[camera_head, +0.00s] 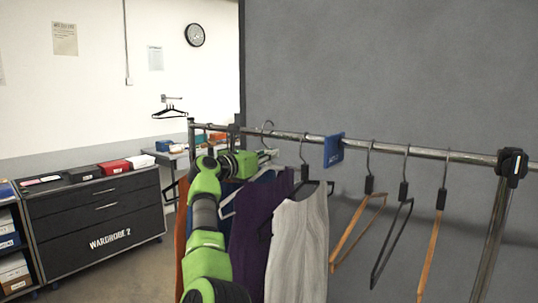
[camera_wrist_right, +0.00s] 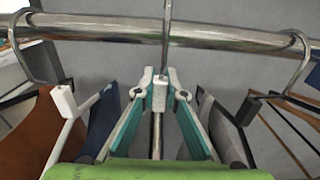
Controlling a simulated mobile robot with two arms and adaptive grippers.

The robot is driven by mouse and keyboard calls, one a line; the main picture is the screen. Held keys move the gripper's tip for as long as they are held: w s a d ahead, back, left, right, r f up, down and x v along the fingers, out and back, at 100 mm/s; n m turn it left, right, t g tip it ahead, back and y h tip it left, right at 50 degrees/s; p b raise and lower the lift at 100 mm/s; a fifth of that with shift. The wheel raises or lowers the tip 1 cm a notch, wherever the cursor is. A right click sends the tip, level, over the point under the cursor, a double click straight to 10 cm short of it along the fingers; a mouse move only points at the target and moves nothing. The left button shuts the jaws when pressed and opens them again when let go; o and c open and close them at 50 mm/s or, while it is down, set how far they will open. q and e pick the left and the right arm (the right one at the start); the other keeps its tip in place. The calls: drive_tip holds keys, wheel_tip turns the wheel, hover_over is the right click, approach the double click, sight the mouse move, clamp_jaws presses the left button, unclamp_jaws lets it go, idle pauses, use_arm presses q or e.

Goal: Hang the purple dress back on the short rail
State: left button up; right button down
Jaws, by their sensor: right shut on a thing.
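The purple dress (camera_head: 256,222) hangs upright under the rail in the head view, partly covered by my right arm and a pale grey dress (camera_head: 300,245). My right gripper (camera_head: 268,154) is at rail height above the purple dress. I cannot tell whether the hook rests on the rail. My left gripper is not in view.
An orange-brown garment (camera_wrist_right: 30,135) and a blue one (camera_wrist_right: 103,125) hang left of the gripper, close by. A blue divider (camera_head: 334,150) sits on the rail. Several empty hangers (camera_head: 370,185) hang to its right. A dark drawer cabinet (camera_head: 95,215) stands at the left.

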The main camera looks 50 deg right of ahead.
drive_tip(key=shift+f+b, duration=0.75)
drive_tip(key=shift+f, duration=0.25)
drive_tip(key=c, duration=2)
unclamp_jaws()
drive_tip(key=shift+a+f, duration=0.1)
drive_tip(key=a, duration=0.8)
drive_tip(key=s+a, duration=0.1)
drive_tip(key=a, duration=0.3)
